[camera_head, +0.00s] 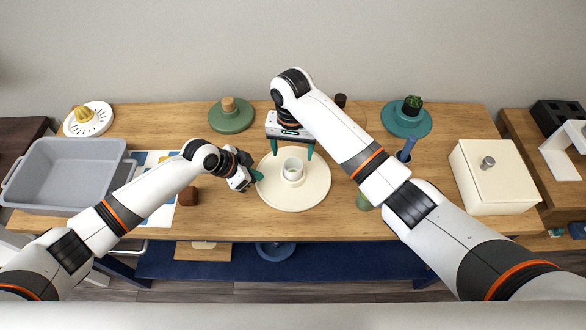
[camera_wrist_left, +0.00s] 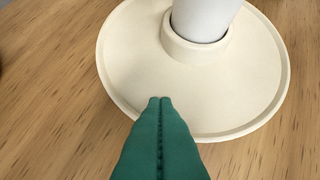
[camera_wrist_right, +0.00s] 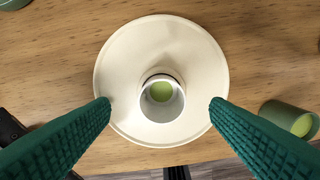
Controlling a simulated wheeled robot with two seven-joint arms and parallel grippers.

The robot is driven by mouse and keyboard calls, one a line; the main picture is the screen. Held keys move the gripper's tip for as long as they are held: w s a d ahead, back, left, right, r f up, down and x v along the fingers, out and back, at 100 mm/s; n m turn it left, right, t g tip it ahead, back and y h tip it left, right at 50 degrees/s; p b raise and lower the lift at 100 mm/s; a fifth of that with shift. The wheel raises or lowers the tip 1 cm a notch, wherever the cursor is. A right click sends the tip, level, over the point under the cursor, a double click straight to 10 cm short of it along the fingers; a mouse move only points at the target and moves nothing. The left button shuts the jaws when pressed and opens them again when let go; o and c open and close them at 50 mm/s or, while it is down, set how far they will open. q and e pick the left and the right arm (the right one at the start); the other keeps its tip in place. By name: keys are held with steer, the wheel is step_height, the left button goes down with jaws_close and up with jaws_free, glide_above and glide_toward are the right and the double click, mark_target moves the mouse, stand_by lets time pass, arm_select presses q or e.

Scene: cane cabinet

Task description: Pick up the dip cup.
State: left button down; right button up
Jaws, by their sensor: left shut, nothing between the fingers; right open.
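The dip cup (camera_head: 292,166) is a small white cup standing upright in the raised ring at the middle of a round cream plate (camera_head: 310,194). In the right wrist view the cup (camera_wrist_right: 161,104) shows green contents, and in the left wrist view its white side (camera_wrist_left: 203,18) shows at the top. My right gripper (camera_head: 292,150) is open above the plate, its fingers spread wide either side of the cup and apart from it. My left gripper (camera_head: 258,176) is shut and empty at the plate's left rim; its closed green fingertips (camera_wrist_left: 160,99) appear over the near rim.
A green cup (camera_wrist_right: 290,119) lies right of the plate. A grey bin (camera_head: 65,175) and small brown block (camera_head: 188,196) are left. A white lidded box (camera_head: 495,180) is right. A green lidded dish (camera_head: 231,115) and teal dish with plant (camera_head: 406,119) stand behind.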

mark_target(293, 165)
steer(key=shift+s+f, duration=0.2)
steer(key=shift+f, duration=1.4)
steer(key=shift+s+f, duration=0.2)
steer(key=shift+f, duration=1.35)
steer(key=c, duration=1.1)
